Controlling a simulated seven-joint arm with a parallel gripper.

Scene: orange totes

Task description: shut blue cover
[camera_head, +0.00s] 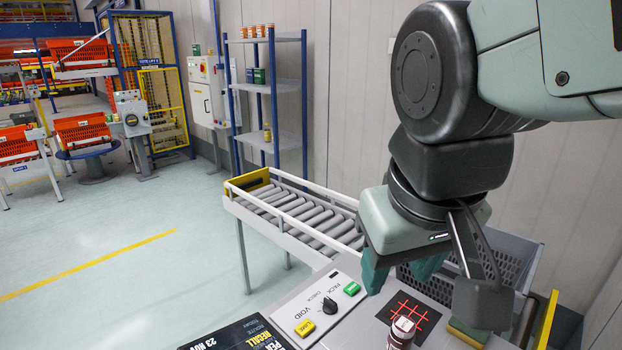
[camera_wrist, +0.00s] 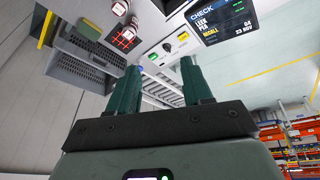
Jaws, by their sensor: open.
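I cannot make out a blue cover in either view. My gripper (camera_head: 400,277) is open and empty, its two green fingers pointing down over the back of the worktop, between the control panel (camera_head: 301,318) and a grey crate (camera_head: 508,258). In the wrist view the fingers of my gripper (camera_wrist: 160,72) stand apart with nothing between them. The wrist view also shows the control panel (camera_wrist: 160,49) and the grey crate (camera_wrist: 82,70). My arm and wrist hide part of the crate and worktop in the head view.
A jar (camera_head: 401,333) stands by a red grid mark (camera_head: 409,311). A yellow-green block (camera_head: 467,334) lies at right. A dark display (camera_head: 240,336) is at the front left. A roller conveyor (camera_head: 300,213) runs behind the worktop; a shelf rack (camera_head: 271,87) stands beyond. Open floor lies left.

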